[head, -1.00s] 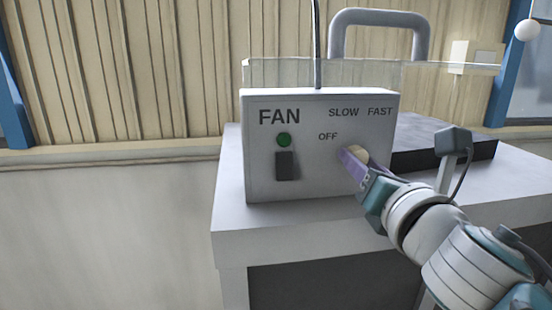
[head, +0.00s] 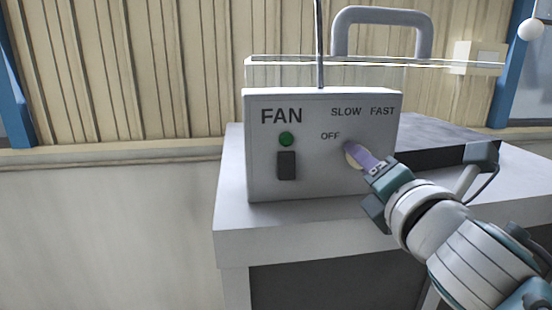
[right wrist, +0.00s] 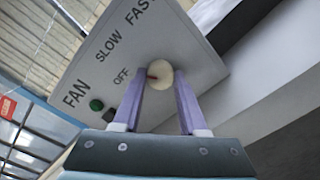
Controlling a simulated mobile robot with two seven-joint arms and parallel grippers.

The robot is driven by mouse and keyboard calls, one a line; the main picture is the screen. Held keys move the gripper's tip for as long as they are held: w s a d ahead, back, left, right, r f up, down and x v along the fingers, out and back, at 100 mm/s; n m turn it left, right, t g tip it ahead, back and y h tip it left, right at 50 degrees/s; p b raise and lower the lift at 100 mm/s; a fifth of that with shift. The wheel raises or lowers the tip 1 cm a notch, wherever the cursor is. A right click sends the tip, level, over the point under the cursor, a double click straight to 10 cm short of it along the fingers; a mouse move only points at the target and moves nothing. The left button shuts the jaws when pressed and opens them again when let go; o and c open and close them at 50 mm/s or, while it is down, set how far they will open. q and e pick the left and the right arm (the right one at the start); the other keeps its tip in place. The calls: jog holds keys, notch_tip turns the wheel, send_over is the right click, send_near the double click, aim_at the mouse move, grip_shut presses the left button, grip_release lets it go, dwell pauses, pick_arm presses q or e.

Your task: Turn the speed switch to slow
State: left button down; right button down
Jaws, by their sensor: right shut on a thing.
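The speed switch is a round cream knob (head: 352,160) on the front of the grey FAN box (head: 262,148). OFF, SLOW and FAST are printed around its upper side. In the right wrist view the knob (right wrist: 159,92) has a small red mark on its left side, facing roughly towards OFF; a finger partly covers this area. My right gripper (head: 351,149) reaches in from the lower right. Its purple fingers (right wrist: 166,82) are shut on the knob, one on each side. My left gripper is in neither view.
A green light (head: 286,139) and a dark rocker switch (head: 286,165) are on the box's left half. The box stands on a grey bench (head: 300,230). A grey handle-shaped tube (head: 381,16) and a clear panel rise behind it.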

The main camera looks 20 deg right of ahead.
jog(key=shift+m, duration=1.5)
jog(key=shift+c, duration=2.2)
grip_release()
jog(key=b+v, duration=0.3)
jog(key=v, duration=0.7)
jog(key=shift+b, duration=0.3)
